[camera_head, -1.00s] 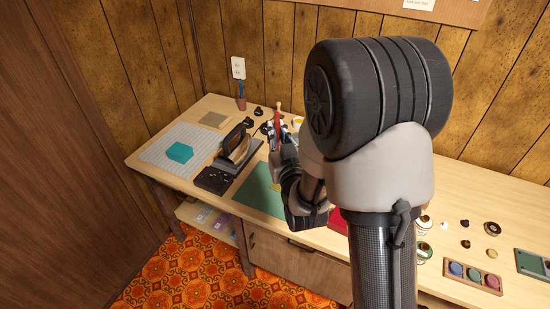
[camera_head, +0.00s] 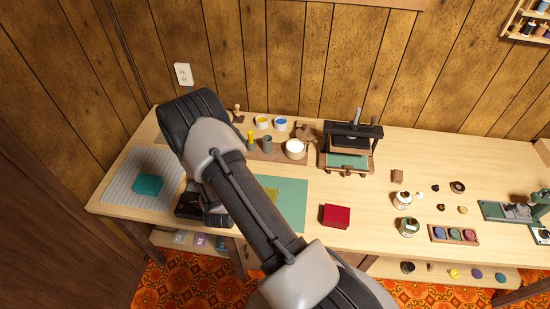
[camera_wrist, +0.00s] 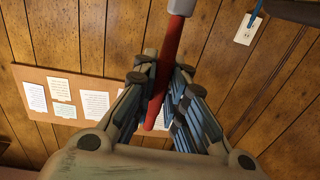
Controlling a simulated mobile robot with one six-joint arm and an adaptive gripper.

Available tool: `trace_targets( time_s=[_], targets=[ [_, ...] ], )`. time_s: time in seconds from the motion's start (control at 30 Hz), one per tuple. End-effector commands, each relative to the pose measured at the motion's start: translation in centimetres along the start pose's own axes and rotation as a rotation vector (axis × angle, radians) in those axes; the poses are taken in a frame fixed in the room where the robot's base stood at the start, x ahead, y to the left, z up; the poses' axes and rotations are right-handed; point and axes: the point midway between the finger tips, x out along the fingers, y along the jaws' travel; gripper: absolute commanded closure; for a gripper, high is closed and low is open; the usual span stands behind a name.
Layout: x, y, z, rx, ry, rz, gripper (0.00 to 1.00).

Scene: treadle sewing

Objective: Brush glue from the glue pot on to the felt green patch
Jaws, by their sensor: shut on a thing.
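My gripper (camera_wrist: 160,80) is shut on a red-handled tool, apparently the brush (camera_wrist: 171,60), in the wrist view. The red handle runs between the fingers to a pale metal part at the top edge; its far end is out of view. In the head view my arm hides the gripper and brush. A round pot with white contents (camera_head: 295,148), possibly the glue pot, stands at the back of the table.
A red block (camera_head: 336,215), a black press (camera_head: 350,143) and small jars (camera_head: 403,198) stand to the right. Yellow and blue pots (camera_head: 281,124) are at the back.

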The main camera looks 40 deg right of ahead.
Motion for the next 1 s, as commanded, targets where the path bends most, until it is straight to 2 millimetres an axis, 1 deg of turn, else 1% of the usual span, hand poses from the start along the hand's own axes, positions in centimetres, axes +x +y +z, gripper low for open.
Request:
trace_targets(
  time_s=[0.03,0.1,0.2,0.3,0.33,0.4,0.5,0.67,1.0],
  targets=[
    [0.0,2.5,1.1,-0.006,-0.005,0.086,1.00],
    [-0.4,5.5,2.6,-0.005,-0.004,0.193,1.00],
    [-1.4,9.1,4.2,-0.003,-0.002,0.312,1.00],
    [-2.3,11.4,5.3,-0.002,-0.002,0.390,1.00],
    [-2.5,11.9,5.5,-0.001,-0.001,0.406,1.00],
    [-2.9,12.6,5.9,0.000,-0.001,0.431,1.00],
    [-3.0,13.0,6.3,0.002,0.000,0.445,1.00],
    [-3.1,13.0,7.2,0.001,-0.001,0.445,1.00],
    [-3.0,13.0,10.4,0.001,-0.002,0.444,1.00]
  ],
)
